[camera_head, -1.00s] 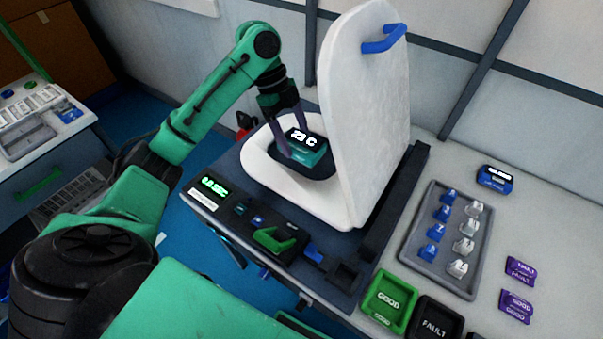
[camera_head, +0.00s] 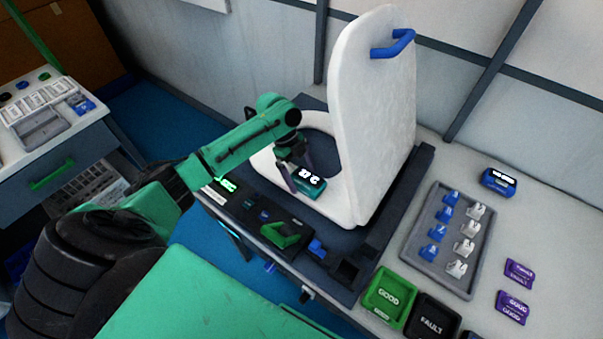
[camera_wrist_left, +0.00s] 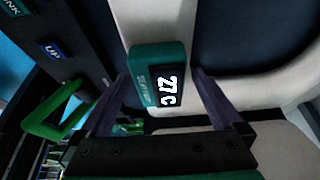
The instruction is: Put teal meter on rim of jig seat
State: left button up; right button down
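The teal meter (camera_head: 309,182), with a lit display, lies on the front part of the white jig seat's rim (camera_head: 335,207). In the left wrist view the meter (camera_wrist_left: 158,75) lies over the pale rim, reading 27 °C. My left gripper (camera_head: 298,176) is low at the rim with its fingers either side of the meter. In the left wrist view the fingers (camera_wrist_left: 161,73) look spread, with a narrow gap beside the meter on the right; contact on the left is unclear. My right gripper is out of view.
The raised white lid (camera_head: 375,110) with a blue handle stands behind the seat. A green handle (camera_head: 280,235) is on the jig's front panel.

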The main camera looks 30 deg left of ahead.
pick_arm(q)
jog(key=b+v, duration=0.2)
jog(key=v, duration=1)
jog(key=shift+r, duration=0.1)
